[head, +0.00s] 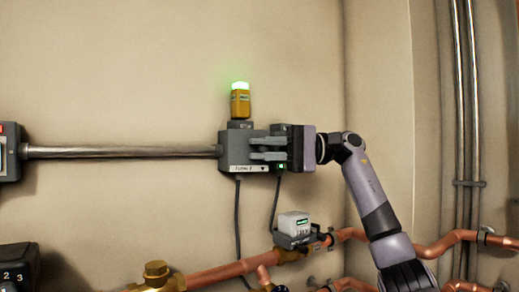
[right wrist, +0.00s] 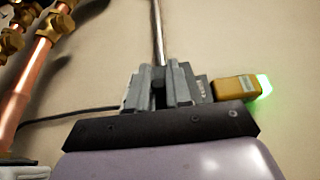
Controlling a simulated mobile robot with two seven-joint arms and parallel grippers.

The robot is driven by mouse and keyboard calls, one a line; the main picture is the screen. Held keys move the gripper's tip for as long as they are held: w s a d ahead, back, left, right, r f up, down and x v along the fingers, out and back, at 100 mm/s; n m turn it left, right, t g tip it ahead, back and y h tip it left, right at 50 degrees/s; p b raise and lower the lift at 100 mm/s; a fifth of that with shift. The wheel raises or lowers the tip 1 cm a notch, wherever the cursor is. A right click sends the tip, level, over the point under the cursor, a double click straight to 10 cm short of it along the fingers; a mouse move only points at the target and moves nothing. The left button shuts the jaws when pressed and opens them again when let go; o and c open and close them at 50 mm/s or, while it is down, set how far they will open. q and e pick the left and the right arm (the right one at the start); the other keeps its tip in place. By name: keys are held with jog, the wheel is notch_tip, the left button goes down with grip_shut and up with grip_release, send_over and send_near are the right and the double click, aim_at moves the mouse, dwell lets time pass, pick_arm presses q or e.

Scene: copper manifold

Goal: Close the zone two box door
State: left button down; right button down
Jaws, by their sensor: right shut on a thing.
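The zone two box (head: 232,155) is a grey box on the wall with a pale label along its lower edge. An amber unit (head: 240,102) with a lit green top stands on it. My right gripper (head: 254,148) reaches in from the right, its two fingers across the front of the box. In the right wrist view, the fingers (right wrist: 160,88) are shut on a small dark part of the zone two box door (right wrist: 159,86). The fingers and palm hide most of the door, so I cannot tell its angle. My left gripper is not in view.
A grey conduit (head: 120,152) runs left from the box to another box (head: 8,160). Below are copper pipes (head: 220,272) with brass fittings and a small white-topped unit (head: 294,223). Vertical pipes (head: 466,120) stand at the right. The wall above is clear.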

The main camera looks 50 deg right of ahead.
jog(key=c, duration=1.1)
grip_release()
jog(key=v, duration=0.7)
jog(key=shift+s, duration=0.1)
